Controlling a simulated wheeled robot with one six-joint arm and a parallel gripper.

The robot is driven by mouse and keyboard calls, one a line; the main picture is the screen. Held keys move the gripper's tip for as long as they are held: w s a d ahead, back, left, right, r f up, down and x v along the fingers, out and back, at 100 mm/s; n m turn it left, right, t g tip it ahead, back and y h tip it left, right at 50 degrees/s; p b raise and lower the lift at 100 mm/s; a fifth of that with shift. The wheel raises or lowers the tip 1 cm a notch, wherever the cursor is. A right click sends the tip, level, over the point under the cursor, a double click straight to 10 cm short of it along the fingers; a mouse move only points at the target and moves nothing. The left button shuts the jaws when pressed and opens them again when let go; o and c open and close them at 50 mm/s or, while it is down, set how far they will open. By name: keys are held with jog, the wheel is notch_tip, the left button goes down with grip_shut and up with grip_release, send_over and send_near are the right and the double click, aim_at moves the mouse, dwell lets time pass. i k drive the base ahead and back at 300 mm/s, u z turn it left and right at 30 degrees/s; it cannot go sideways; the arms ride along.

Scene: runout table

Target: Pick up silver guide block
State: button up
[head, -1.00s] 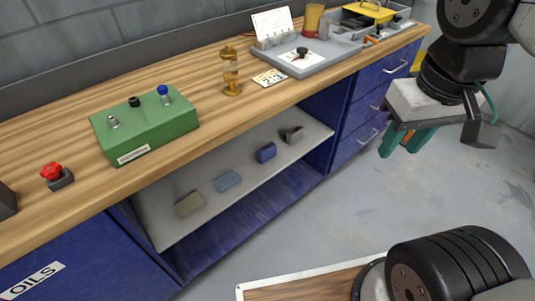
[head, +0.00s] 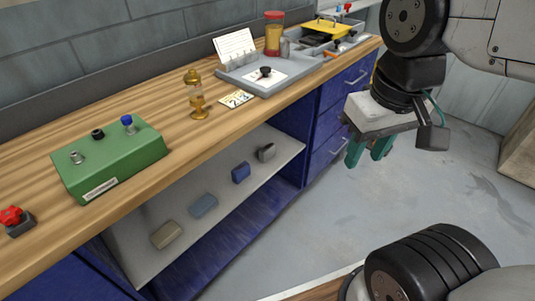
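A dark blue block (head: 241,172), a lighter blue block (head: 204,205) and a tan block (head: 167,235) share the shelf. The wooden bench top (head: 150,110) overhangs it. A green box (head: 110,158), oiler (head: 196,95) and grey tray (head: 265,84) stand above. Floor in front is clear.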

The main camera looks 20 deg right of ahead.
aim_at(266, 152)
jog(key=k, duration=0.55)
jog(key=z, duration=1)
jog(key=i, duration=1.6)
jog(key=u, duration=0.35)
